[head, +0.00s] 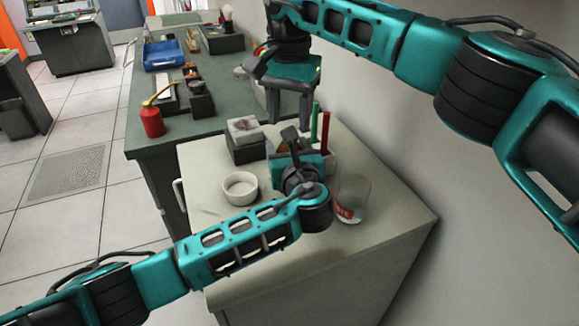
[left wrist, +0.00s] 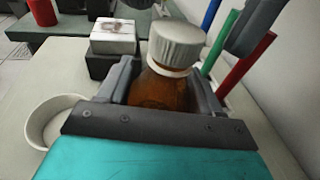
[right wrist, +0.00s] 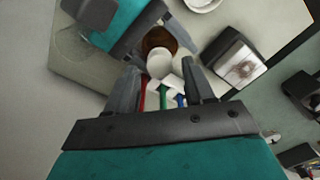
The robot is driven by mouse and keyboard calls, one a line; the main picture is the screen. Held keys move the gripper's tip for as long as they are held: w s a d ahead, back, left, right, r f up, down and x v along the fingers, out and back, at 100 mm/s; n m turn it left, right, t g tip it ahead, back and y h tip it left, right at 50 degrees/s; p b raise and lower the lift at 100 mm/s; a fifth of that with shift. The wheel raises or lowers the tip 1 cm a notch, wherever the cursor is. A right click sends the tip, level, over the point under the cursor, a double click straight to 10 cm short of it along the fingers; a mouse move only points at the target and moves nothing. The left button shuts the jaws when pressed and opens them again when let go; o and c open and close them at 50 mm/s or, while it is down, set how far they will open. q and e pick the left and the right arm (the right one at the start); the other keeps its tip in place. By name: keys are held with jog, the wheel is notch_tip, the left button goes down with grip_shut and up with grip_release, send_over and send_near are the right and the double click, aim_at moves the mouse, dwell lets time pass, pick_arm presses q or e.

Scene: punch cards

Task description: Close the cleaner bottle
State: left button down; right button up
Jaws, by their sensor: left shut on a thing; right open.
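The brown cleaner bottle (left wrist: 160,90) stands between the fingers of my left gripper (left wrist: 165,88), which is shut on its body. A ribbed pale grey cap (left wrist: 178,45) sits over the bottle's neck; I cannot tell whether it is screwed tight. In the right wrist view the cap (right wrist: 159,63) shows as a pale disc between the fingertips of my right gripper (right wrist: 162,72), with the brown bottle (right wrist: 150,38) beyond it. My right gripper is open and points down above the bottle in the head view (head: 289,112). The left arm hides most of the bottle there.
Red (head: 325,130), green (head: 314,122) and blue (left wrist: 211,14) upright rods stand close by the bottle, near the wall. A white bowl (head: 240,188), a dark box with a pale top (head: 245,130) and a clear glass (head: 354,190) stand around it on the pale cabinet top (head: 390,235).

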jog(key=shift+f, duration=0.8)
jog(key=shift+c, duration=0.2)
